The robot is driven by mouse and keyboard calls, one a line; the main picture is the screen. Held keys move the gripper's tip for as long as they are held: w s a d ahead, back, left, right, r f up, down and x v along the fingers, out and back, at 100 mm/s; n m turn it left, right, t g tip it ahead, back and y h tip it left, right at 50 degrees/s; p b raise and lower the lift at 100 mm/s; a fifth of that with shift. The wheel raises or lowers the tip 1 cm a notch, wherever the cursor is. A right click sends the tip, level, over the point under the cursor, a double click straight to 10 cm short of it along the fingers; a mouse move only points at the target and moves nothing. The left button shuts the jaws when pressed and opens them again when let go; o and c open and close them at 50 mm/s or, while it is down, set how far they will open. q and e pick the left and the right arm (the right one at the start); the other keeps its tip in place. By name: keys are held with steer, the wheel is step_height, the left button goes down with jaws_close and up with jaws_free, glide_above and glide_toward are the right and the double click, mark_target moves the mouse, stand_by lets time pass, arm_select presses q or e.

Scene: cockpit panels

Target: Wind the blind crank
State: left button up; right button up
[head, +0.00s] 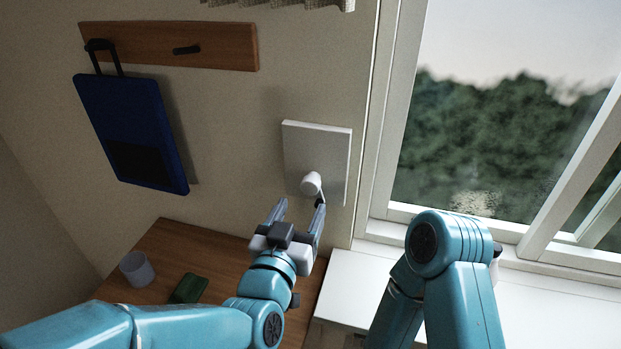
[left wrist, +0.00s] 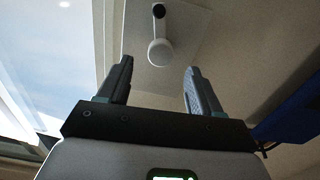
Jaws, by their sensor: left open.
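The blind crank shows on the wall as a white plate (head: 327,140) with a white rounded knob (head: 311,183) standing out from its lower part. In the left wrist view the knob (left wrist: 160,52) hangs below a dark hub (left wrist: 158,11) on the plate. My left gripper (head: 299,205) is open and empty just below the knob. In the left wrist view its two fingers (left wrist: 157,78) point toward the knob, which lies beyond and between their tips. No contact shows. The crank's arm is mostly hidden in the head view. My right arm is in view, but its gripper is not.
A blue bag (head: 130,115) hangs from a wooden peg rail (head: 170,45) at left. A blind's hem (head: 290,4) shows at the top. A window frame (head: 380,120) and white sill (head: 545,300) are at right. A cup (head: 137,268) and green object (head: 188,289) stand on the wooden desk (head: 190,240).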

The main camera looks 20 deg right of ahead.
mark_target(309, 189)
arm_select(q)
steer(key=p+x, duration=0.2)
steer(key=x, duration=0.5)
steer(key=shift+w, duration=0.2)
steer(key=shift+s+r, duration=0.1)
steer(key=c, duration=1.1)
steer(key=shift+o, duration=0.2)
steer(key=m+b, duration=0.1)
steer(key=b, duration=0.3)
steer(key=shift+f+m, duration=0.35)
steer(key=shift+m, duration=0.05)
steer(key=shift+m+b, duration=0.4)
steer(key=shift+b, duration=0.25)
steer(key=shift+r+m, duration=0.2)
steer(key=shift+m, duration=0.1)
steer(key=shift+r, duration=0.15)
